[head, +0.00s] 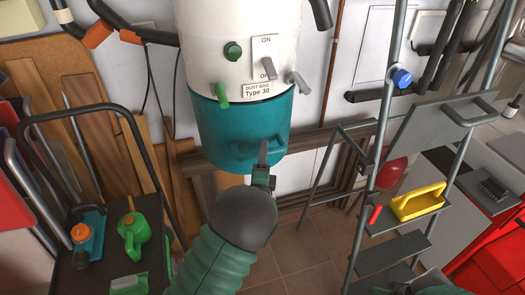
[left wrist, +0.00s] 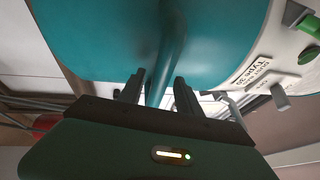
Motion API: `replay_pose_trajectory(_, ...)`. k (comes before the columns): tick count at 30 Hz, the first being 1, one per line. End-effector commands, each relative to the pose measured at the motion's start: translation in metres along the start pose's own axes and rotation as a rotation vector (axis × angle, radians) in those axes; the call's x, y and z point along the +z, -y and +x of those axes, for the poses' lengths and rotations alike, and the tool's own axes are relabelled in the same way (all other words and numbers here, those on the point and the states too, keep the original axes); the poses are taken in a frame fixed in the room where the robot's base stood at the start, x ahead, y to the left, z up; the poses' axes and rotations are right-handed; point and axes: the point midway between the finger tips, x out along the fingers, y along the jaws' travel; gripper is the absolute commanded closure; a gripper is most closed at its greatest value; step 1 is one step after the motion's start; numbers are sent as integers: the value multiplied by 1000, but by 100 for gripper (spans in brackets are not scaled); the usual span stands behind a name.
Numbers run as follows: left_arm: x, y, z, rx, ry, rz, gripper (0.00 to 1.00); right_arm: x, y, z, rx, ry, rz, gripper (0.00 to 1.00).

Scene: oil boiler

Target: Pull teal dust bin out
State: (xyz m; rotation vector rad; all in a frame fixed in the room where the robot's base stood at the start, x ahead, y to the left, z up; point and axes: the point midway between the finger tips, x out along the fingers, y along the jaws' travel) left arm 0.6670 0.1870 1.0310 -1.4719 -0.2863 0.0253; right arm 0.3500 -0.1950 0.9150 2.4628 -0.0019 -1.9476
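The teal dust bin (head: 240,125) forms the lower part of a white cylindrical vessel (head: 240,40). A label above it reads "Type 30". The bin fills the upper part of the left wrist view (left wrist: 95,40). Its teal bar handle (left wrist: 168,50) runs down between the two fingers of my left gripper (left wrist: 160,92). The fingers are apart, one on each side of the handle, with a gap visible on the left side. In the head view my left gripper (head: 263,160) is at the bin's lower front. My right gripper is not visible.
A dark cart (head: 100,260) with a green watering can (head: 133,232) stands at left. Brown tiled floor (head: 300,255) is open below the bin.

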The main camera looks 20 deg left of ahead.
Motion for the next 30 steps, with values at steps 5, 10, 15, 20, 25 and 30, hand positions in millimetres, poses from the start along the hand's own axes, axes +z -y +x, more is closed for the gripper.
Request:
replay_pose_trajectory(5, 1, -2, 2, 2, 0, -1, 83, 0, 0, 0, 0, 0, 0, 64)
replay_pose_trajectory(10, 1, -2, 1, 3, 0, -1, 100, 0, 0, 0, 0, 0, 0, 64)
replay_pose_trajectory(15, 2, -2, 1, 4, 2, -1, 100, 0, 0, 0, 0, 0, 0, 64)
replay_pose_trajectory(20, 3, -3, 1, 5, 4, 0, 100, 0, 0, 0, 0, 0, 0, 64)
replay_pose_trajectory(25, 3, -3, 1, 6, 5, 0, 100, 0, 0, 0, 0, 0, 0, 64)
replay_pose_trajectory(30, 4, -4, 1, 7, 6, 1, 100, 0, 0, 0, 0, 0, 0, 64)
